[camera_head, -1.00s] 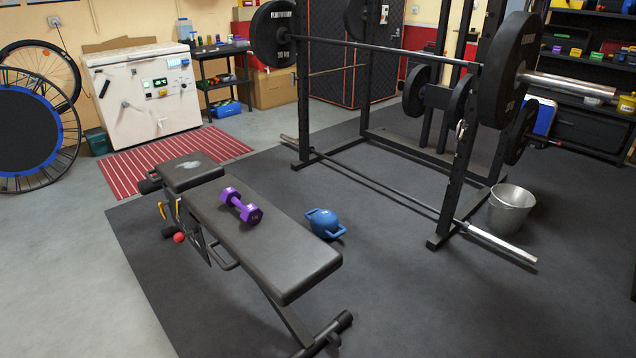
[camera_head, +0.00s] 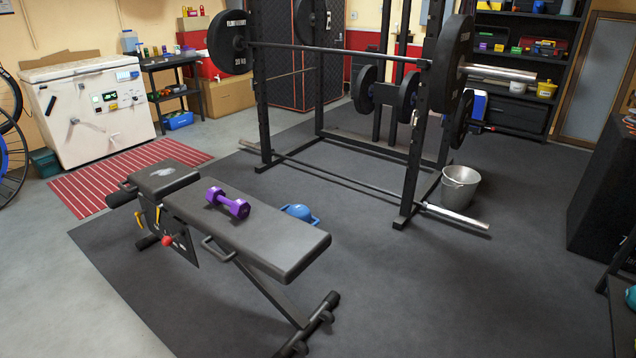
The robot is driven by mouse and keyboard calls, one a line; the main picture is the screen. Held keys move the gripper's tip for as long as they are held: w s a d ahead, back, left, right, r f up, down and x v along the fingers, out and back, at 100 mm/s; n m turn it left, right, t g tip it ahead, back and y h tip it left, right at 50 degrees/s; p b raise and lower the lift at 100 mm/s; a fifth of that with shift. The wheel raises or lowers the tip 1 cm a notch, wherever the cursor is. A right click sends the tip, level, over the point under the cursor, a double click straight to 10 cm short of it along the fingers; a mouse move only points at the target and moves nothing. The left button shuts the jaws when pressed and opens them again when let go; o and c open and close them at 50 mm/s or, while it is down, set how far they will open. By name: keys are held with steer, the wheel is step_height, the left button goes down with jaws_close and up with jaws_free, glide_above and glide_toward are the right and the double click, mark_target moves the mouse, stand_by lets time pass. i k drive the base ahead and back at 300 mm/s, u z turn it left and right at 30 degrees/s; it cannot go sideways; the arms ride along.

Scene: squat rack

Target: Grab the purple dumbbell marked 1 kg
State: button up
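A purple dumbbell (camera_head: 228,202) lies on the black padded weight bench (camera_head: 272,240), on the long flat pad near the raised head section. It lies at a slant, one end toward the lower right. Any weight marking is too small to read here. My gripper is not in view.
A blue kettlebell-like weight (camera_head: 299,213) is on the floor behind the bench. A squat rack (camera_head: 413,160) with a loaded barbell stands behind, a metal bucket (camera_head: 460,187) beside it. The black mat (camera_head: 440,290) is clear at front right. A dark cabinet (camera_head: 600,195) stands at right.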

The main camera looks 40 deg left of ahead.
mark_target(240, 208)
steer(key=u, duration=3)
steer(key=i, duration=1.25)
steer(key=u, duration=0.35)
steer(key=i, duration=1.4)
steer(key=z, duration=1.3)
steer(key=i, duration=0.75)
steer(key=z, duration=0.65)
